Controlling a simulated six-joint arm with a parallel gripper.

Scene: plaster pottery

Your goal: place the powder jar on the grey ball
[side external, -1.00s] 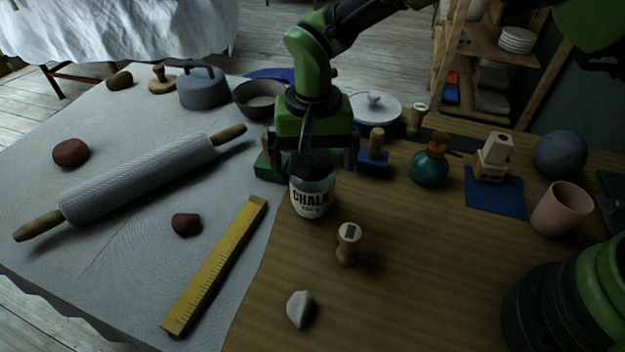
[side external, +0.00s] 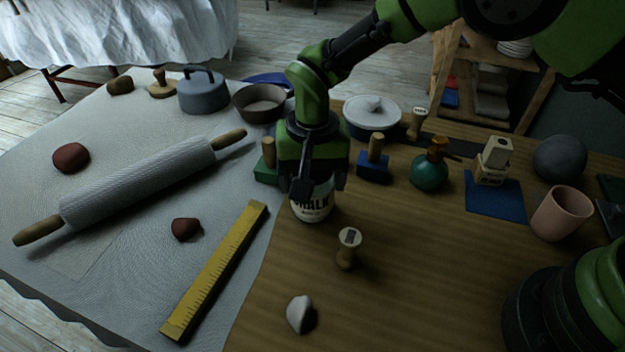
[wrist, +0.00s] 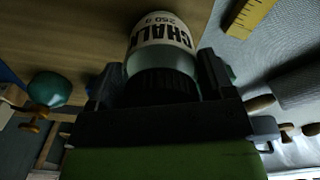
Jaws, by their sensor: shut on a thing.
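The powder jar (side external: 311,207) has a white label reading CHALK and stands on the wooden table near the cloth's edge. My gripper (side external: 312,188) is lowered over it from above, shut on it, with its fingers on both sides of its upper part. In the wrist view the jar (wrist: 160,36) sits between the two fingers of my gripper (wrist: 160,75), its dark lid towards the palm. The grey ball (side external: 560,157) rests at the far right of the table, behind a pink cup.
The pink cup (side external: 561,211) stands just in front of the ball. A wooden stamp (side external: 348,246) stands close in front.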

